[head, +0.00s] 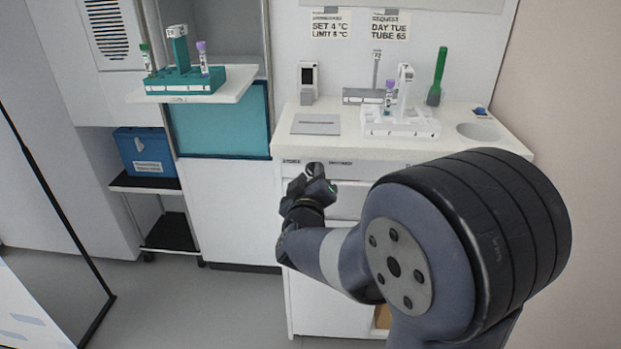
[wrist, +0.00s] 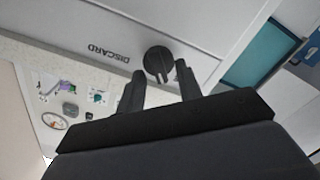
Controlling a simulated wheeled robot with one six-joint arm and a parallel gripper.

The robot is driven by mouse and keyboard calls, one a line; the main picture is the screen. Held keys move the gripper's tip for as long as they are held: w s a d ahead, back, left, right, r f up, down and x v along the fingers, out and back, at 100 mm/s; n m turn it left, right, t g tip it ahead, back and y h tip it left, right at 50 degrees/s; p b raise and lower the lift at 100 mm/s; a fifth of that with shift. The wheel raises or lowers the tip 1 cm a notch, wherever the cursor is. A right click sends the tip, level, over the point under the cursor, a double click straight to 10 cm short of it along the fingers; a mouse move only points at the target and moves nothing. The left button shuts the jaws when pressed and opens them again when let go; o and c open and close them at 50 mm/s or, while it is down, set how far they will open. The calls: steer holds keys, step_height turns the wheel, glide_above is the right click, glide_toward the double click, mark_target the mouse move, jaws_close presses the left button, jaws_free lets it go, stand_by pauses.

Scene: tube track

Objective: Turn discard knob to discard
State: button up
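The discard knob (wrist: 158,61) is a round black dial with a raised ridge. It sits on a pale panel in the wrist view, beside the printed word DISCARD (wrist: 110,53). The ridge runs roughly toward my gripper in that view. My gripper (wrist: 160,72) is open, with one finger on each side of the knob's near part; whether either finger touches it I cannot tell. In the head view my gripper (head: 316,170) is at the front of the white counter, just below its top edge. I cannot make out the knob there.
The white counter (head: 350,150) holds a white tube rack (head: 400,124), a grey plate (head: 316,124), a small black-fronted device (head: 308,84) and a green upright tool (head: 437,77). A teal rack (head: 185,80) stands on a shelf at left. Open floor (head: 215,300) lies left of my arm.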

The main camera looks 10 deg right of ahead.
jaws_close()
